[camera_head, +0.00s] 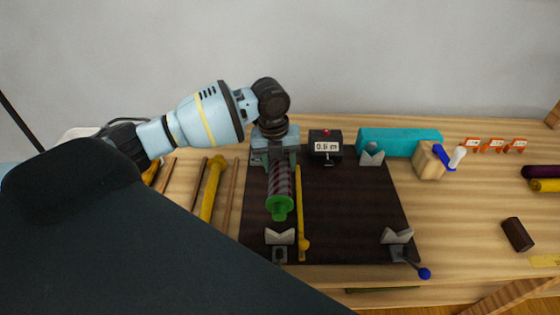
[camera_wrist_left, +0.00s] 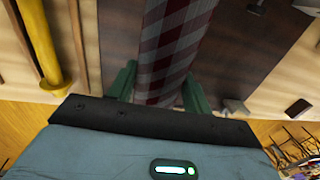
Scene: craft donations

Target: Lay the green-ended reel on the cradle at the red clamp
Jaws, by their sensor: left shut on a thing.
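The green-ended reel (camera_head: 280,208) has a dark striped wrap and a bright green end facing the front of the table. My left gripper (camera_head: 274,158) is shut on it and holds it over the left part of the dark board (camera_head: 345,215). In the left wrist view the red and grey checked wrap (camera_wrist_left: 172,45) runs between the green fingers of the left gripper (camera_wrist_left: 157,90). Pale V-shaped cradles stand at the board's front left (camera_head: 280,237), front right (camera_head: 397,237) and back right (camera_head: 371,155). I cannot make out a red clamp. My right gripper is not in view.
A yellow rod (camera_head: 301,215) lies right of the reel. A black counter (camera_head: 325,146) reads 0.6 m, with a teal block (camera_head: 400,141) beside it. A blue-knobbed lever (camera_head: 424,273) juts from the front right. More rods (camera_head: 212,190) lie left of the board.

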